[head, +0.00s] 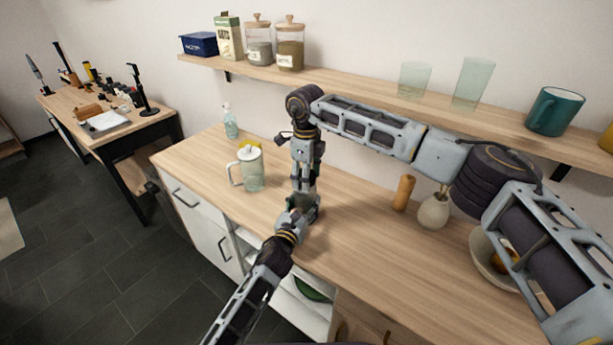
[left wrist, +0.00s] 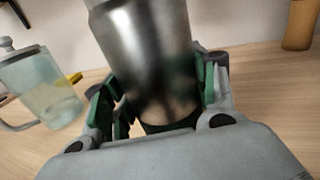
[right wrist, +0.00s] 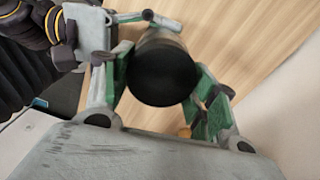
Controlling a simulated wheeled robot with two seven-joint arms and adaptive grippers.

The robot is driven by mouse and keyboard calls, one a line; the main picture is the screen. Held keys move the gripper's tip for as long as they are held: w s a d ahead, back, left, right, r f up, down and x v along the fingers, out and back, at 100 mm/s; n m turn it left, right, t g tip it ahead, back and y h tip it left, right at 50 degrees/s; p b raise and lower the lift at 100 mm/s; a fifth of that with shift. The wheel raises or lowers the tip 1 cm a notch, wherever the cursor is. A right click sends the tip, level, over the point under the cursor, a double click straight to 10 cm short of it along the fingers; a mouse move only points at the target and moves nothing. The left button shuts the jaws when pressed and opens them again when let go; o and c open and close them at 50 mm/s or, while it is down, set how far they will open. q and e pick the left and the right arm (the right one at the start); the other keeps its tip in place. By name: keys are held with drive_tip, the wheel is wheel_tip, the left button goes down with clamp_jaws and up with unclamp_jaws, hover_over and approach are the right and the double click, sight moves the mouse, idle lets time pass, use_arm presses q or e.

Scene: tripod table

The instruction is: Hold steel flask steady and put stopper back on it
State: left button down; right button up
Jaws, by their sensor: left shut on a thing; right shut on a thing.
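The steel flask (left wrist: 145,50) is a shiny metal cylinder standing between the green finger pads of my left gripper (left wrist: 158,88), which is shut on it. In the head view my left gripper (head: 304,210) is low over the counter, and the flask is mostly hidden by the grippers. My right gripper (head: 304,186) points down directly above it. In the right wrist view the black round stopper (right wrist: 162,76) sits between the pads of my right gripper (right wrist: 163,70), shut on it. A metallic cylinder shows just behind the stopper; I cannot tell whether they touch.
A glass pitcher (head: 251,172) and a spray bottle (head: 230,122) stand left on the wooden counter (head: 350,255). A wooden mill (head: 403,193), a vase (head: 433,212) and a bowl (head: 482,262) stand right. A shelf (head: 345,82) with jars and glasses runs above.

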drive_tip(key=m, duration=0.5)
drive_tip(key=shift+a+r, duration=0.1)
drive_tip(key=m, duration=0.5)
drive_tip(key=shift+s+m, duration=0.1)
drive_tip(key=shift+m, duration=0.3)
drive_tip(key=m, duration=0.5)
drive_tip(key=shift+a, duration=0.15)
drive_tip(key=m, duration=0.5)
drive_tip(key=shift+a+m, duration=0.1)
drive_tip(key=shift+m, duration=0.3)
drive_tip(key=m, duration=0.7)
drive_tip(key=shift+w+m, duration=0.2)
drive_tip(key=shift+m, duration=0.2)
drive_tip(key=m, duration=0.4)
drive_tip(key=shift+w, duration=0.1)
drive_tip(key=shift+m, duration=1.8)
